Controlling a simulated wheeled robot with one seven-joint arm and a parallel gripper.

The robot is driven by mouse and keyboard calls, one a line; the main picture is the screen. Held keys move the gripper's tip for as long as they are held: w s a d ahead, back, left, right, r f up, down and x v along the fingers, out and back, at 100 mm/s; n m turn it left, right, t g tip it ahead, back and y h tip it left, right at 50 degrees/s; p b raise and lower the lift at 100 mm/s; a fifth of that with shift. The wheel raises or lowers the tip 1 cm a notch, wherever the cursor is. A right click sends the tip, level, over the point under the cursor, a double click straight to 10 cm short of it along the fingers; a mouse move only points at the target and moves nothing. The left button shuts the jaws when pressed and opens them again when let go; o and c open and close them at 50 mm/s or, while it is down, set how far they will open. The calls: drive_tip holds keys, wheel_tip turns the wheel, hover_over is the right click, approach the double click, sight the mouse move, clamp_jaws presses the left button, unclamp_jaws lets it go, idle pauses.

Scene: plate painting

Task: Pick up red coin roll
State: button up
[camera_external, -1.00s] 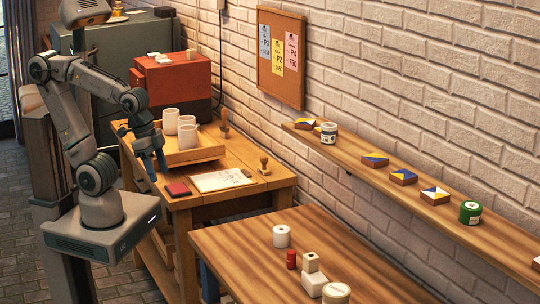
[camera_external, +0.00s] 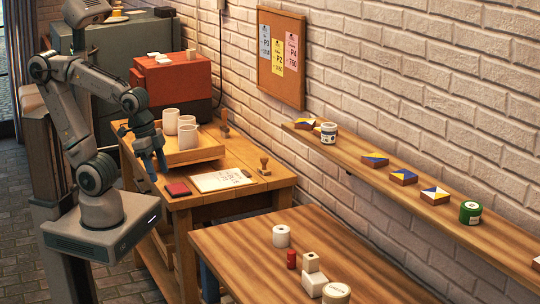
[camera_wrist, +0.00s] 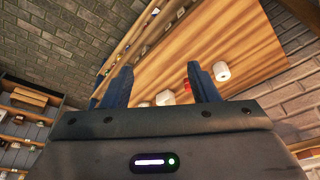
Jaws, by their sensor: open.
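The red coin roll (camera_external: 291,259) stands upright on the near wooden table (camera_external: 240,262), between a white roll (camera_external: 281,236) and stacked pale blocks (camera_external: 311,262). In the wrist view the red roll (camera_wrist: 186,84) shows only partly, beside my right finger, with the white roll (camera_wrist: 221,71) to its right. My gripper (camera_external: 153,168) is open and empty, pointing down by the front of the farther workbench, well left of the red roll. The wrist view shows my two blue fingers (camera_wrist: 160,86) spread apart.
A white-lidded jar (camera_external: 336,293) stands near the blocks. The workbench (camera_external: 215,206) holds a tray of white mugs (camera_external: 187,131), a dark red pad (camera_external: 178,189), a paper sheet (camera_external: 222,180) and wooden stamps. A wall shelf (camera_external: 383,185) with jars and small boxes runs above the near table.

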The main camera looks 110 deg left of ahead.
drive_tip(key=shift+w, duration=0.1)
drive_tip(key=shift+c, duration=0.3)
drive_tip(key=n+g+b, duration=0.3)
drive_tip(key=n+b, duration=0.4)
drive_tip(key=n, duration=0.9)
hover_over(292, 251)
wheel_tip(292, 251, down, 13)
wheel_tip(292, 251, down, 8)
drive_tip(key=shift+w, duration=0.1)
drive_tip(key=shift+f+p, duration=0.7)
drive_tip(key=shift+f, duration=2.25)
clamp_jaws()
